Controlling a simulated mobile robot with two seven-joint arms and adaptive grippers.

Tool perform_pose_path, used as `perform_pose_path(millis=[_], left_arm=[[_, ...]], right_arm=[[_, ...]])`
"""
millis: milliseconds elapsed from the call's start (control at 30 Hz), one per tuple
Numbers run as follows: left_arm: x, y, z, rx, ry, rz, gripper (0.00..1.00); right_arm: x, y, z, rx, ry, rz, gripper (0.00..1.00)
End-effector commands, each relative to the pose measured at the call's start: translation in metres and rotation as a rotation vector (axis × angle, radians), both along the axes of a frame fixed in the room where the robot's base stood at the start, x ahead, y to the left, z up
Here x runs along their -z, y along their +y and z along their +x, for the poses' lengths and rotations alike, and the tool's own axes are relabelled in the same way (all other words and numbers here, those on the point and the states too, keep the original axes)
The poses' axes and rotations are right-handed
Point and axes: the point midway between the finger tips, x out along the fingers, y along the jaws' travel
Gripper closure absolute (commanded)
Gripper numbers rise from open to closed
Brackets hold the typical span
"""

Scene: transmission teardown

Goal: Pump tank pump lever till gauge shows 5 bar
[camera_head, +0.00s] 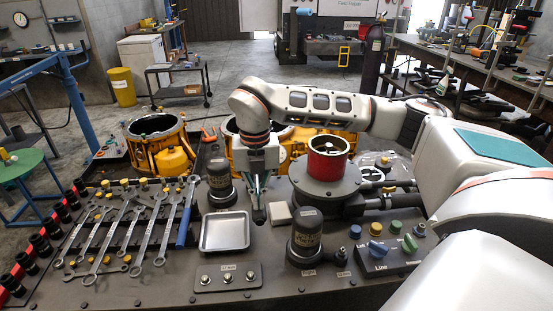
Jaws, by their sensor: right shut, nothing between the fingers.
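My right arm reaches in from the right, and my right gripper (259,214) points down at the middle of the grey bench (150,291). Its fingers look shut and empty. It is between a dark cylindrical unit (220,184) on the left and a round grey housing with a red ring (328,166) on the right. I cannot make out a pump lever or a pressure gauge for certain. Dark cylindrical fittings (375,203) stick out to the right of the round housing. I cannot tell whether these belong to the tank pump. My left gripper is not in view.
A metal tray (225,231) and a small white block (280,213) lie near the gripper. Another dark unit (306,236) stands in front. Several wrenches (142,232) lie at left. A panel with coloured knobs (380,255) is at right. Yellow housings (165,150) stand behind.

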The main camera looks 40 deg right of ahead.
Motion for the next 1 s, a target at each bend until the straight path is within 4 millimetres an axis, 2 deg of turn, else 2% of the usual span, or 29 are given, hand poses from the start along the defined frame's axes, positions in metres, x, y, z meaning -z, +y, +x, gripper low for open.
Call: perform_pose_path(millis=[233,700,1000], left_arm=[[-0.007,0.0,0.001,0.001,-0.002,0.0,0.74],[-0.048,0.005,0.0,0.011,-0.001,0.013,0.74],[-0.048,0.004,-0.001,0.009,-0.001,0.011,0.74]], right_arm=[[-0.009,-0.001,0.0,0.001,-0.002,0.0,1.0],[-0.059,0.0,0.0,0.0,0.001,0.001,1.0],[-0.081,0.0,0.0,-0.001,0.0,0.0,1.0]])
